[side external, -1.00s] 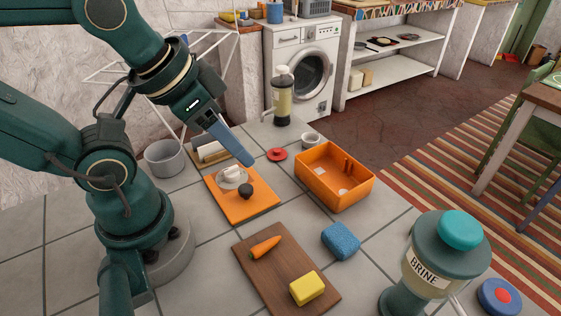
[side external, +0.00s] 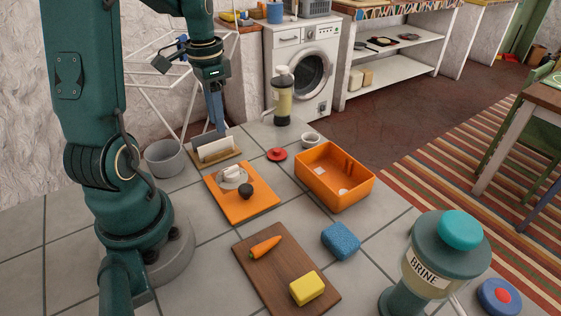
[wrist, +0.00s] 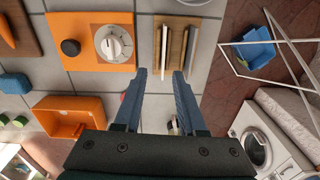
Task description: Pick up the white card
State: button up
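The white card (side external: 217,149) stands upright in a wooden holder (side external: 228,160) behind the orange board. In the wrist view the card (wrist: 164,48) is a thin white strip seen edge-on in the holder (wrist: 175,72), with a grey strip beside it. My gripper (side external: 219,130) points down above the holder in the side view, close to the card. In the wrist view my gripper (wrist: 160,74) has its two blue fingers apart with nothing between them. The card lies ahead of the fingertips; the exact height gap is hard to tell.
An orange board (side external: 238,208) with a white dial and black knob is in front of the holder. A grey pot (side external: 165,160) stands left. A red ring (side external: 277,154), white cup (side external: 310,140) and orange bin (side external: 335,198) are right. A bottle (side external: 283,103) stands behind.

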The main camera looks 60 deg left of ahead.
aim_at(216, 149)
jog(key=shift+s+a+f+n, duration=0.3)
jog(key=shift+s+a+f, duration=0.15)
jog(key=shift+f, duration=0.2)
jog(key=shift+d+f, duration=0.1)
jog(key=shift+f, duration=2.15)
grip_shut()
